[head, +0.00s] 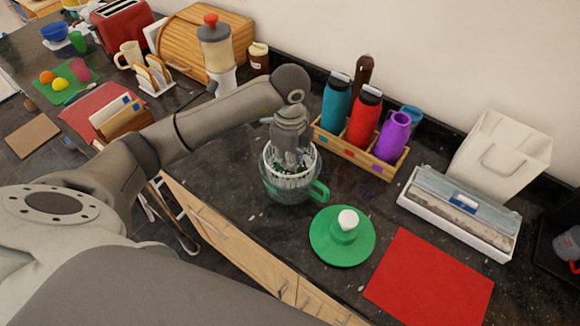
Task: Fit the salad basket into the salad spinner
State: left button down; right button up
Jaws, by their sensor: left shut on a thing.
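The salad spinner (283,193) is a clear bowl with a green handle, standing on the dark granite counter near its front edge. The white salad basket (272,166) is at the bowl's mouth, with its rim around the bowl's top; how deep it sits is hard to tell. My left gripper (290,160) points down into the basket and is shut on it; its fingertips are partly hidden. Bits of green show inside the basket. The green lid (325,244) with a white knob lies on the counter, right of the bowl. My right gripper is not in view.
A wooden rack (383,163) with several bottles stands behind the bowl. A red mat (430,280) lies at front right, beside a long box (460,208) and a white bag (503,152). A wooden bread box (190,40) and red toaster (112,30) stand at back left.

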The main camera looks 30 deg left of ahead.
pick_arm(q)
notch_tip(320, 180, down, 4)
jog(key=shift+f+p, duration=0.2)
jog(key=shift+p, duration=0.3)
jog(key=shift+f, duration=0.2)
jog(key=c, duration=1.3)
grip_release()
jog(key=shift+c, duration=0.2)
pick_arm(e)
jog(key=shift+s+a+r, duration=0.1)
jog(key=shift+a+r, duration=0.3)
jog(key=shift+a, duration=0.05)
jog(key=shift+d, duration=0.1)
pick_arm(q)
jog(key=shift+r, duration=0.1)
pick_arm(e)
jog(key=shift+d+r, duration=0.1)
